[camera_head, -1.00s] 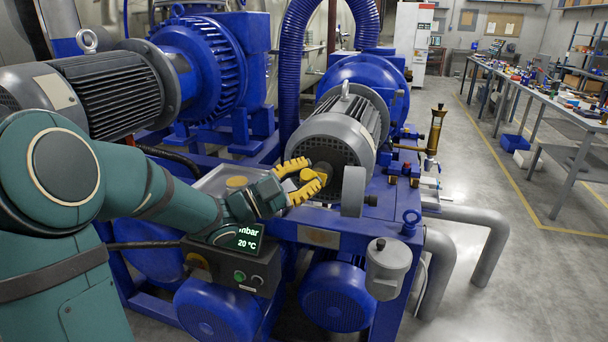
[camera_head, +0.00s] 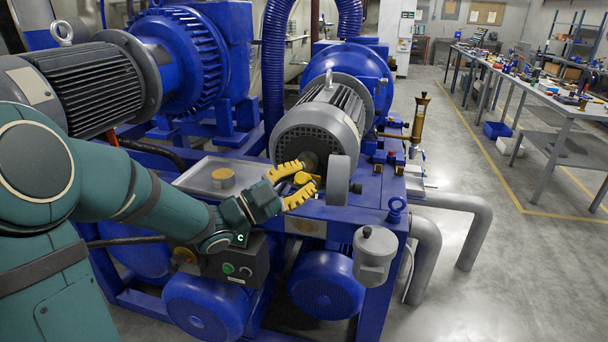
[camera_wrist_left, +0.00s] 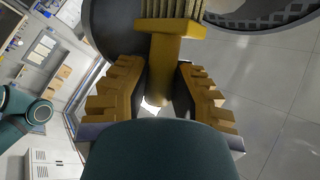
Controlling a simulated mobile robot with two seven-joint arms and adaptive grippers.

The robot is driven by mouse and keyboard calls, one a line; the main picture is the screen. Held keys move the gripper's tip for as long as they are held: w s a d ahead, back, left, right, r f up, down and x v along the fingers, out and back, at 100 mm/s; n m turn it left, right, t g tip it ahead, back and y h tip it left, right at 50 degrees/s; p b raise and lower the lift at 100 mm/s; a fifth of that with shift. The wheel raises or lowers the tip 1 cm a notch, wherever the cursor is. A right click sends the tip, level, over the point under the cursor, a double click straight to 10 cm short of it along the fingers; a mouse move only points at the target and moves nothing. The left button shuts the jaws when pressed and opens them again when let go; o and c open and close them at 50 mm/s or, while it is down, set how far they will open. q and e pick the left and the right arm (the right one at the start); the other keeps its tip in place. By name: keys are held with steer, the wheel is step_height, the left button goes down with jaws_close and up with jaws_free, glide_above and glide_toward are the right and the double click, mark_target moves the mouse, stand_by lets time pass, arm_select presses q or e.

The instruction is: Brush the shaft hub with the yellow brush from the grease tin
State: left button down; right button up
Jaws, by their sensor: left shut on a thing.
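My left gripper (camera_head: 301,187), with yellow ridged fingers, is shut on the yellow brush (camera_head: 303,178) in front of the grey motor. In the left wrist view the brush (camera_wrist_left: 167,60) stands between the fingers (camera_wrist_left: 160,95), its bristles toward the top of the picture. A grey round disc (camera_head: 338,181), which looks like the shaft hub, stands just right of the fingertips. I cannot tell whether the bristles touch it. My right gripper is not in view.
The grey motor (camera_head: 318,125) is close behind the gripper. A control box (camera_head: 235,266) is below my left forearm. A grey canister (camera_head: 374,255) and a brass fitting (camera_head: 419,118) are to the right. Open floor and a workbench (camera_head: 560,100) lie farther right.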

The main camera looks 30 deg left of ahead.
arm_select(q)
steer(key=shift+s+d, duration=0.25)
steer(key=shift+s, duration=0.75)
steer(key=shift+s+d, duration=0.25)
steer(key=shift+s, duration=0.75)
steer(key=shift+s, duration=0.1)
steer(key=s, duration=0.2)
steer(key=shift+s+d, duration=0.35)
steer(key=shift+w+a, duration=0.25)
steer(key=shift+w, duration=0.9)
steer(key=shift+w+a, duration=0.3)
steer(key=shift+w, duration=0.85)
steer(key=shift+w+a, duration=0.25)
steer(key=shift+w, duration=0.9)
steer(key=shift+w+a, duration=0.25)
steer(key=shift+w, duration=0.65)
steer(key=shift+a+r, duration=0.1)
steer(key=shift+s+a+r, duration=0.25)
steer(key=shift+a+r, duration=0.25)
steer(key=shift+a, duration=0.3)
steer(key=shift+s+a+r, duration=0.2)
steer(key=shift+a+r, duration=0.25)
steer(key=shift+a, duration=0.3)
